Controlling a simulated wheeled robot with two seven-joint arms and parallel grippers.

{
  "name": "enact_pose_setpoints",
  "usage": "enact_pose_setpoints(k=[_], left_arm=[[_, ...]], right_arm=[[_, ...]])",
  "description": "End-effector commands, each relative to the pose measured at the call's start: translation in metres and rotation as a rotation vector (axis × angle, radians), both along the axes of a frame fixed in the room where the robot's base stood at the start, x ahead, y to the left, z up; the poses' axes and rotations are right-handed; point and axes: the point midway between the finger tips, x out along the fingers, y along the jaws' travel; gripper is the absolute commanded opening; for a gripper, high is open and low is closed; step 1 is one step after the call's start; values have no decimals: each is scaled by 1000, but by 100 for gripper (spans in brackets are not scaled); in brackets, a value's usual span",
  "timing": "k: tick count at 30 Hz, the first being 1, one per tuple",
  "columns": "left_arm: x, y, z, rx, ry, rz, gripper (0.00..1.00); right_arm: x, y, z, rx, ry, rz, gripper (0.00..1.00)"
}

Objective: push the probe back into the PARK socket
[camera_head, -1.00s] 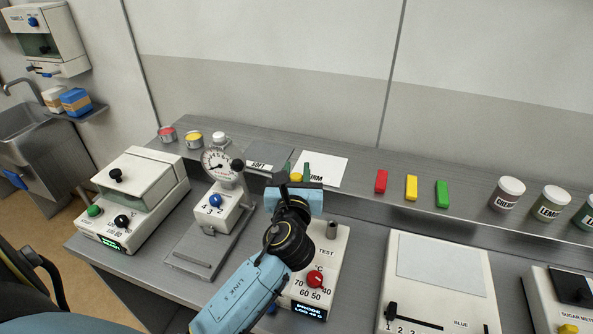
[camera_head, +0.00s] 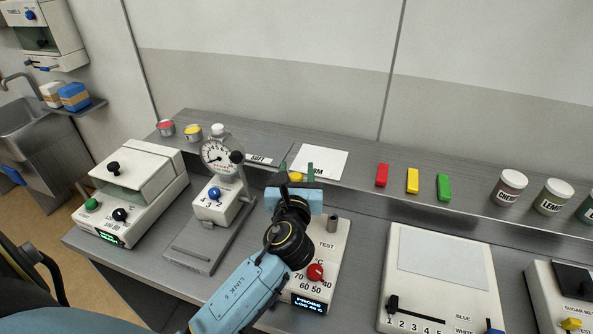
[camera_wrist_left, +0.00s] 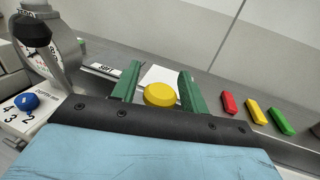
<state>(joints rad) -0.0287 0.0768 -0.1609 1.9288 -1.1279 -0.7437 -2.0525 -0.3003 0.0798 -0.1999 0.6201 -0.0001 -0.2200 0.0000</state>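The probe shows only as a yellow round cap (camera_wrist_left: 159,95) between the green fingers of my left gripper (camera_wrist_left: 158,88); its shaft is hidden. In the head view the left gripper (camera_head: 297,171) is over the back of the white probe unit (camera_head: 333,249). Its fingers stand apart on either side of the cap, with narrow gaps, so it looks open. The PARK socket is hidden behind my gripper and wrist. The grey TEST socket (camera_head: 332,225) stands to the right. The unit has a red dial (camera_head: 315,271) and a lit display (camera_head: 308,303) beginning "PROBE". My right gripper is not in view.
A gauge stand (camera_head: 217,157) with a blue knob is close to the left. A white box with a lid (camera_head: 140,175) stands farther left. A white panel unit (camera_head: 440,262) is to the right. Red, yellow and green blocks (camera_head: 412,181) and jars (camera_head: 509,187) stand on the shelf.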

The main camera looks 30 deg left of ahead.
Motion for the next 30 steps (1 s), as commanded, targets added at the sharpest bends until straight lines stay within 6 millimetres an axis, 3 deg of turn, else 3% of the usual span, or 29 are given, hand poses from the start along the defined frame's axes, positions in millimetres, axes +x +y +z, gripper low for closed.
enact_pose_setpoints(k=[10, 14, 30], left_arm=[[-1, 0, 1, 0, -1, 0, 53], [-10, -6, 0, -1, 0, -1, 53], [-104, -56, -1, -2, 1, 0, 53]], right_arm=[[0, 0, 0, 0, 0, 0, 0], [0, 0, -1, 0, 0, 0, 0], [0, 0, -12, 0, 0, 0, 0]])
